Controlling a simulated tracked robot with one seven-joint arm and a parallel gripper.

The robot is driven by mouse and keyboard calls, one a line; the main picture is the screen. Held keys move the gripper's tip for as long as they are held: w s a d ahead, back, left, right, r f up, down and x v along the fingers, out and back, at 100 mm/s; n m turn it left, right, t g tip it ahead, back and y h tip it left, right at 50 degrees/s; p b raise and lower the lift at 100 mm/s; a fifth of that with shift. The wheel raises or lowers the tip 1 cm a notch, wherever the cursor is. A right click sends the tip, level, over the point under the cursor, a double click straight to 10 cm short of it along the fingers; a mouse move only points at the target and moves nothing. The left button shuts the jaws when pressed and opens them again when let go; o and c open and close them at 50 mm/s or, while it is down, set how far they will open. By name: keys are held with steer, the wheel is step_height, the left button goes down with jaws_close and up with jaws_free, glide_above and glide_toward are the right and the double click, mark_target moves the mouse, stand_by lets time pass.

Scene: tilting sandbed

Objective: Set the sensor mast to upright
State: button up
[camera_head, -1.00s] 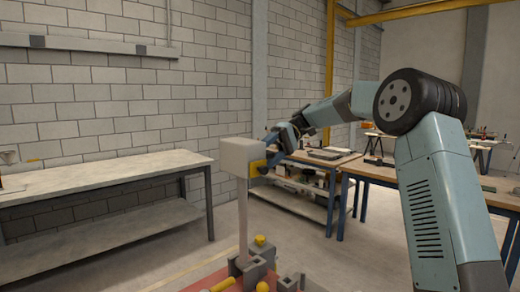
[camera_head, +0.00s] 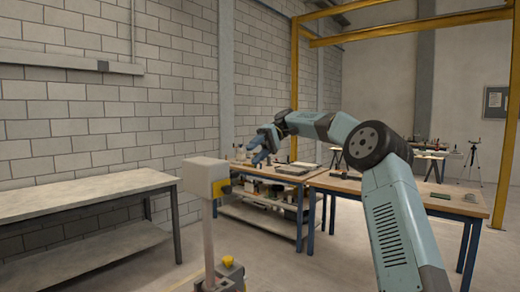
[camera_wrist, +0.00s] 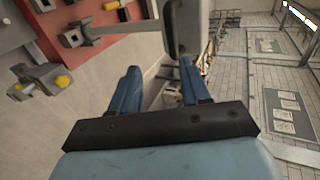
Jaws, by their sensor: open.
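The sensor mast is a pale pole (camera_head: 209,238) with a grey box head (camera_head: 203,178) and a yellow part (camera_head: 222,187) on the head's right side. In the head view it stands close to upright, its foot in a grey base (camera_head: 222,277) at the bottom edge. My gripper (camera_head: 258,151) is above and right of the head in that picture, apart from it. In the wrist view my gripper (camera_wrist: 160,68) has its two blue fingers spread with nothing between them. The mast head (camera_wrist: 186,28) is just beyond the fingertips, and the pole (camera_wrist: 118,28) runs left to the base.
The red bed (camera_wrist: 82,27) carries grey blocks and yellow knobs (camera_wrist: 62,81). A pale workbench (camera_head: 85,195) stands at the left by the block wall. Wooden-topped benches (camera_head: 400,196) stand behind my arm. The floor between them is open.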

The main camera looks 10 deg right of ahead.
steer(key=shift+v, duration=1.25)
steer(key=shift+s+a, duration=0.1)
